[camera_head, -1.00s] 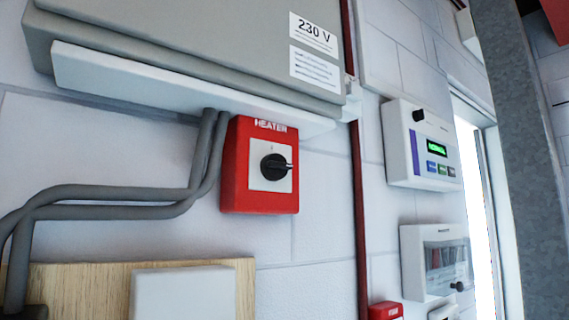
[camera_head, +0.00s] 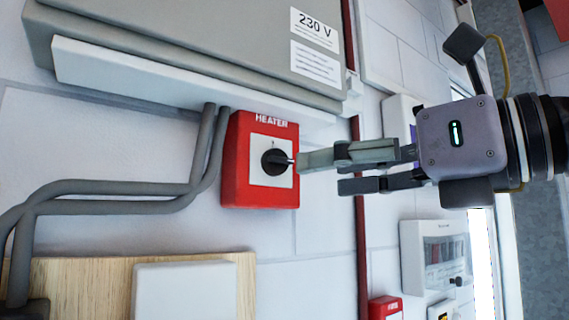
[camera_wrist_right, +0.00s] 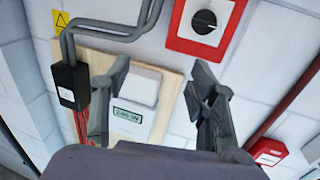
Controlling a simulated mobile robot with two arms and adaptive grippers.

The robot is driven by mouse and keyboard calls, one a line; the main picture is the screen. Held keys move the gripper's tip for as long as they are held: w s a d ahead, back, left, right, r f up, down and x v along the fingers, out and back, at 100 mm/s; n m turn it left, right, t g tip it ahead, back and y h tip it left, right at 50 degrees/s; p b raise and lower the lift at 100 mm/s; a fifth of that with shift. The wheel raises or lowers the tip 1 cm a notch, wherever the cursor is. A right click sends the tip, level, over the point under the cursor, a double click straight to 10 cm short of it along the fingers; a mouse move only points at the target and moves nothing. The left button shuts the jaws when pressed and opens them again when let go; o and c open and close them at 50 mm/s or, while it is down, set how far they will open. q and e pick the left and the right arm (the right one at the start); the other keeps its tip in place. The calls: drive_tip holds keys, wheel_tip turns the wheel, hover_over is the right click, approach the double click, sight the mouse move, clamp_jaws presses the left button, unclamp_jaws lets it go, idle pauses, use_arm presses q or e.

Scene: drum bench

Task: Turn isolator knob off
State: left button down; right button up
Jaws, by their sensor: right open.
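The isolator is a red box (camera_head: 232,185) labelled HEATER on the wall, with a white plate and a round black knob (camera_head: 272,162). The knob's pointer is toward the right in the head view. The knob also shows in the right wrist view (camera_wrist_right: 204,21), near the top, beyond the fingers. My right gripper (camera_head: 320,172) comes in from the right in the head view. Its fingers point left at the red box, with one fingertip beside the box's right edge. In the right wrist view the fingers are apart with nothing between them. My left gripper is in neither view.
A grey cabinet marked 230 V (camera_head: 200,50) hangs above the red box. Grey cables (camera_head: 110,188) run to its left. A wooden board with a white box (camera_head: 185,290) is below. A dark red pipe (camera_head: 362,240) runs down the wall on the right.

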drive_tip(key=s+d+r+m+t+h, duration=0.1)
drive_tip(key=d+r+m+t+h, duration=0.1)
drive_tip(key=d+r+t+h, duration=0.15)
drive_tip(key=p, duration=0.9)
approach(279, 165)
drive_tip(key=shift+g+y, duration=0.25)
drive_tip(key=shift+y, duration=0.1)
drive_tip(key=x, duration=0.8)
drive_tip(key=shift+w, duration=0.35)
drive_tip(key=shift+c, duration=0.4)
drive_tip(key=c, duration=1)
